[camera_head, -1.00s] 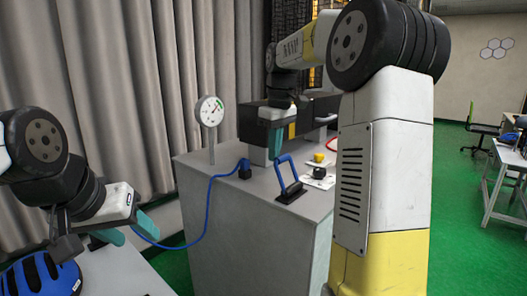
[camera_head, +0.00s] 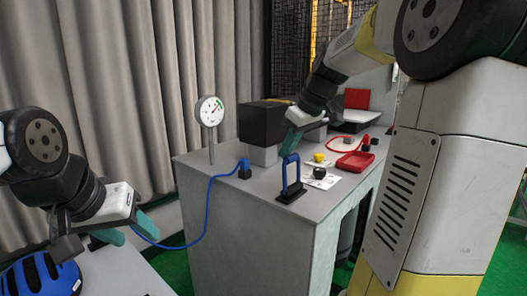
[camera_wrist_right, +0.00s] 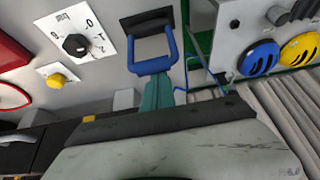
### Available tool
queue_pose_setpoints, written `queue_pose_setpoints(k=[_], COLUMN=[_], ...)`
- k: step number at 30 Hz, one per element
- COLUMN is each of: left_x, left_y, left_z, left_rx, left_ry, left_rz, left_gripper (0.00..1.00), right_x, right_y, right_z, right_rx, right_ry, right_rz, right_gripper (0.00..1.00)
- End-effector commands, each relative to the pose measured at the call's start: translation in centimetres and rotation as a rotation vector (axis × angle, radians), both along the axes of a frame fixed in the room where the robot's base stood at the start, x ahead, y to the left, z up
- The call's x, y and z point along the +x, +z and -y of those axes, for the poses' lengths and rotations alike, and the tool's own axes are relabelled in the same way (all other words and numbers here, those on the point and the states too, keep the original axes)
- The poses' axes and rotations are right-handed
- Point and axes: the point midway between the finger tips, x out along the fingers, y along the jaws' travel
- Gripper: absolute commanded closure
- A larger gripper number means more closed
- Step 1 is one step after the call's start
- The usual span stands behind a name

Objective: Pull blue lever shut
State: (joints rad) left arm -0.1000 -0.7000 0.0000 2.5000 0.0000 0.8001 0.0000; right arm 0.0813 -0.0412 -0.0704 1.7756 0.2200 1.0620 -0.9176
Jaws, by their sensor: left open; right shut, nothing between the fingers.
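The blue lever (camera_head: 283,178) is a loop handle on a black base (camera_head: 291,196) at the front edge of the grey cabinet top. It stands about upright in the head view. My right gripper (camera_head: 290,143) is shut and empty, its teal fingertips just above and behind the handle's top. In the right wrist view, the shut fingers (camera_wrist_right: 157,92) point at the crossbar of the blue lever (camera_wrist_right: 153,67); whether they touch it I cannot tell. My left gripper (camera_head: 133,231) is open and empty at the lower left, away from the lever.
A blue plug (camera_head: 244,170) with a cable and a dial gauge (camera_head: 210,111) stand left of the lever. A black knob (camera_head: 319,173), a yellow button (camera_head: 318,157) and a red tray (camera_head: 355,161) are to its right. A blue helmet (camera_head: 40,277) lies at lower left.

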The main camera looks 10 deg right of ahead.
Motion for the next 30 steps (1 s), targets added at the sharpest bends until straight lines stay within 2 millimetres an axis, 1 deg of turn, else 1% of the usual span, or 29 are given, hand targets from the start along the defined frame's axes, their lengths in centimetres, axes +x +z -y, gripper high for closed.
queue_pose_setpoints(k=[1,9,19,30], left_x=[0.0,0.0,0.0,0.0], left_y=[0.0,0.0,0.0,0.0], left_z=[0.0,0.0,0.0,0.0], left_rx=[0.000,0.000,0.000,0.000], left_ry=[0.000,0.000,0.000,0.000], left_rz=[0.000,0.000,0.000,0.000], left_gripper=[0.49,0.49,0.49,0.49], right_x=[-0.6,-2.8,-4.4,-5.1], right_y=[0.0,0.0,-0.5,-1.0], right_z=[0.5,2.1,3.4,4.0], right_rx=[0.027,0.173,0.169,0.168], right_ry=[-0.006,-0.005,0.001,0.001], right_rz=[0.033,0.216,0.217,0.209], right_gripper=[1.00,1.00,1.00,1.00])
